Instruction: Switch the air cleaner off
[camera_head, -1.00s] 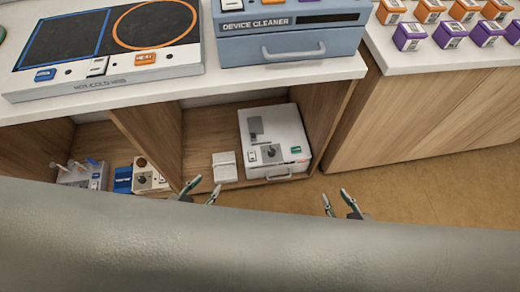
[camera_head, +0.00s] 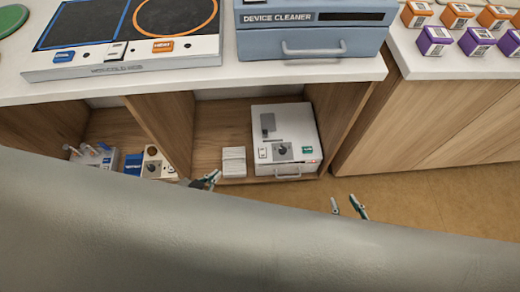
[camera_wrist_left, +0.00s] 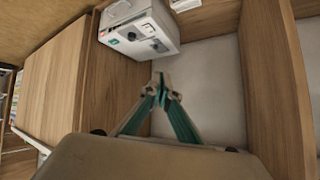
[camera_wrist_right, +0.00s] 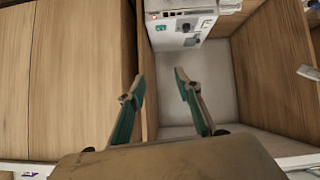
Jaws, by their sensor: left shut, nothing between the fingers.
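A white box-shaped device (camera_head: 286,125) sits in the right shelf compartment; I take it for the air cleaner, but cannot read its name. Its front has a dark knob (camera_head: 282,150), a small white switch (camera_head: 263,153), a green label or button (camera_head: 307,150), a red light and a handle. The switch position is too small to tell. My left gripper (camera_head: 212,179) is shut and empty, near the compartment's front left, apart from the device. In the left wrist view its fingertips meet (camera_wrist_left: 160,82) below the device (camera_wrist_left: 141,32). My right gripper (camera_head: 348,207) is open and empty, right of the compartment.
A white block (camera_head: 234,162) stands left of the device. Wooden dividers (camera_head: 160,125) bound the compartment; smaller devices (camera_head: 152,163) stand in the left one. Above, the counter carries a blue device cleaner (camera_head: 310,45) and a hot-cold plate (camera_head: 120,68). Floor is free at right.

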